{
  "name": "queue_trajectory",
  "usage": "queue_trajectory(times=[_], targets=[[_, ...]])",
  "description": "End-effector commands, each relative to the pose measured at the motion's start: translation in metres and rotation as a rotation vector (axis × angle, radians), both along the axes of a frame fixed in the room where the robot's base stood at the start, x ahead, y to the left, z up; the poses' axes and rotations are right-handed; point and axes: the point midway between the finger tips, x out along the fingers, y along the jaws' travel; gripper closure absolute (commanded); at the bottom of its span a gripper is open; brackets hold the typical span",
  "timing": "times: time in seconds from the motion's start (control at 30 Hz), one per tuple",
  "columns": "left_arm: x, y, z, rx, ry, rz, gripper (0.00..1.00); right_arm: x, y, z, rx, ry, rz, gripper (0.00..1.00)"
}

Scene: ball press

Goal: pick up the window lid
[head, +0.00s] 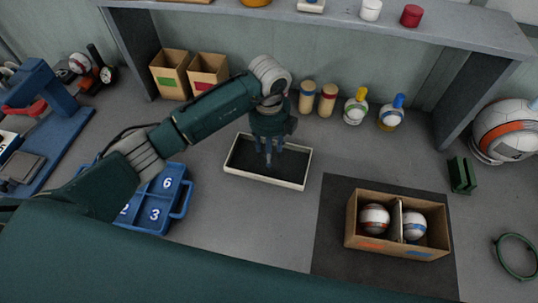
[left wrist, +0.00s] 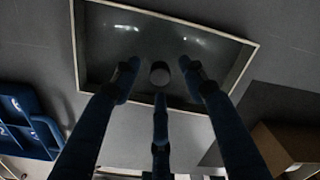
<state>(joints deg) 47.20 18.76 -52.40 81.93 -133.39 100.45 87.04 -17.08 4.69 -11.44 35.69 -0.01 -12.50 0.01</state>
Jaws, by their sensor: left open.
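The window lid (head: 262,181) looks like a shallow rectangular pale frame with a dark glossy pane, lying flat on the grey worktop left of the middle. In the left wrist view its pane (left wrist: 125,48) and pale rim fill the upper middle. A small round grey knob (left wrist: 160,72) shows near the pane's middle. My left gripper (head: 268,150) points down over the lid, its fingers open and spread about the knob in the left wrist view (left wrist: 158,86). I cannot tell whether a fingertip touches the knob. The gripper hides part of the pane in the head view. My right gripper is not in view.
A blue numbered tray (head: 178,205) lies left of the lid, under my left arm. A cardboard box (head: 375,246) with two balls stands on a dark mat (head: 335,235) at the right. Bottles and two small boxes stand behind. A shelf (head: 330,18) spans the back.

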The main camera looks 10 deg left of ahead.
Motion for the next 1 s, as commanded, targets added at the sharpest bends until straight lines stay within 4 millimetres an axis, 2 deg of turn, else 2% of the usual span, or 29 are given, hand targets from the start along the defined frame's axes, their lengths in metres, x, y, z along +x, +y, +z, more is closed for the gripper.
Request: queue_trajectory(times=[0.27, 0.47, 0.83, 1.0], targets=[[0.000, 0.000, -0.003, 0.000, 0.000, -0.001, 0.59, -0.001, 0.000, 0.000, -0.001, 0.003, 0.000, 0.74], [0.000, 0.000, -0.003, 0.000, 0.000, 0.000, 0.99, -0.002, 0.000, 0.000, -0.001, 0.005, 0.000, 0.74], [0.000, 0.000, -0.002, 0.000, -0.001, 0.000, 1.00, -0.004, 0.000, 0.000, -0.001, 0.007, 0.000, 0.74], [0.001, 0.000, 0.009, 0.000, -0.003, -0.001, 1.00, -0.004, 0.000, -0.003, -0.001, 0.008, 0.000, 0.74]])
